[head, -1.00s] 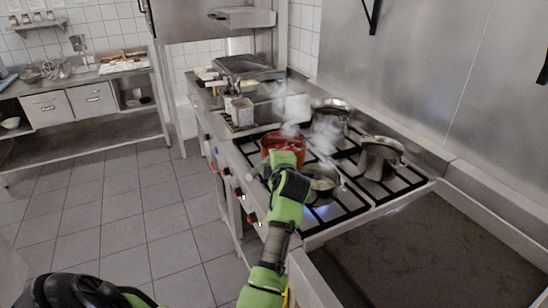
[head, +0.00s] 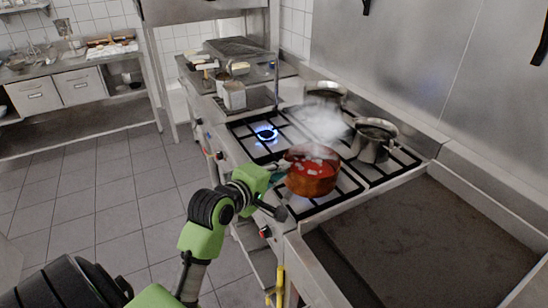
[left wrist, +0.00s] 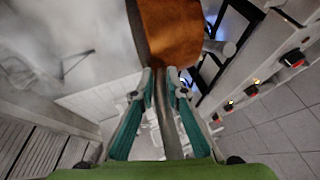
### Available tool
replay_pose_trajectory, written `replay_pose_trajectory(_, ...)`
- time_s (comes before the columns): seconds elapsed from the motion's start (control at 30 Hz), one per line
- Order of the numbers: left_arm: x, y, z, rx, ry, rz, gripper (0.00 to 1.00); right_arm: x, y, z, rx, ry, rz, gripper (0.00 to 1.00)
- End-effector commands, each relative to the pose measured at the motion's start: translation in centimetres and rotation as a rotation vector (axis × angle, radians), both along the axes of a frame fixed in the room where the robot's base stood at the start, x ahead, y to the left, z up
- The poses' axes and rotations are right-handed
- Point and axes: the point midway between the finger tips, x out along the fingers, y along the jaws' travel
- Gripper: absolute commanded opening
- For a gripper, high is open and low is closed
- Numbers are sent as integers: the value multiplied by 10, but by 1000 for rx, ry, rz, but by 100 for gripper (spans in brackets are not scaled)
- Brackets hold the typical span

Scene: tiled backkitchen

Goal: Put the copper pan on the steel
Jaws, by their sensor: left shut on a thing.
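The copper pan (head: 312,176), with red contents, is upright over the front burner area of the stove (head: 240,160). My left gripper (head: 276,178) is on its left side and shut on its handle. In the left wrist view the copper pan (left wrist: 170,35) is beyond the fingertips, and its handle runs between the fingers of my left gripper (left wrist: 161,82). The small steel pot seen earlier at this place is hidden by the pan. I cannot tell whether the pan touches anything below. My right gripper is not in view.
A steel pot (head: 372,142) stands close behind on the right, and another pot (head: 325,92) at the back. A bare burner (head: 266,134) burns with a blue flame. Steam rises near the pots. A dark flat plate (head: 425,240) at the right is empty.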

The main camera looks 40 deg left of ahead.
Motion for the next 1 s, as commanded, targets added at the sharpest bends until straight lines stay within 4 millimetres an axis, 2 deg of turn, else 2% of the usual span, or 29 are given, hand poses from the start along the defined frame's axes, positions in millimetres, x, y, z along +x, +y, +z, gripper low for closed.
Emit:
replay_pose_trajectory(0.5,-83,-97,7,2,-2,-623,0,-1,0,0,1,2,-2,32)
replay_pose_trajectory(0.7,-106,-125,10,-3,-5,-801,0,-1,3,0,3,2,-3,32)
replay_pose_trajectory(1.0,-133,-157,12,-7,-6,-1006,0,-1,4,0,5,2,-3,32)
